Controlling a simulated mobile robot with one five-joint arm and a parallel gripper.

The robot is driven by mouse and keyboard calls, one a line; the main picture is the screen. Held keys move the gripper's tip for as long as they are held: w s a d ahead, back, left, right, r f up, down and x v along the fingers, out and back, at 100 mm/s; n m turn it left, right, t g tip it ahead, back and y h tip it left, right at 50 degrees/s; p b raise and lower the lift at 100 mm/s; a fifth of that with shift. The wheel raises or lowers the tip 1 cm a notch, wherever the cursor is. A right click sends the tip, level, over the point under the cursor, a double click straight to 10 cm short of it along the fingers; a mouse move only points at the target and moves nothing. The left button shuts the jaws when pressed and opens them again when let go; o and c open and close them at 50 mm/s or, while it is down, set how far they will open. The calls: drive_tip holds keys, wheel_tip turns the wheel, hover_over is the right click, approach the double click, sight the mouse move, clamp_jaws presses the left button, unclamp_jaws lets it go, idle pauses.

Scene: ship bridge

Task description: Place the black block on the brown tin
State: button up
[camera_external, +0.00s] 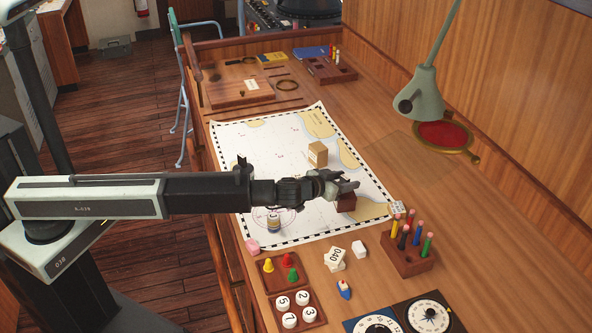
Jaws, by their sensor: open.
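My gripper (348,187) is open above the right part of the chart, with its fingers pointing right. A dark reddish-brown object (346,203), which may be the brown tin, sits on the chart just below the fingers. From this side I cannot tell whether the fingers touch it. I cannot make out a black block; it may be hidden by the gripper or the arm. A light tan box (318,153) stands on the chart just behind the gripper.
The chart (280,150) lies on the wooden desk. A small jar (273,223) stands in front of my arm. A wooden peg holder (408,254) is to the right, and trays of pawns (281,273) and numbered discs (298,312) are in front. A green lamp (421,92) stands behind.

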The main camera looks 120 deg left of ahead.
drive_tip(key=p+v, duration=0.4)
drive_tip(key=v, duration=0.8)
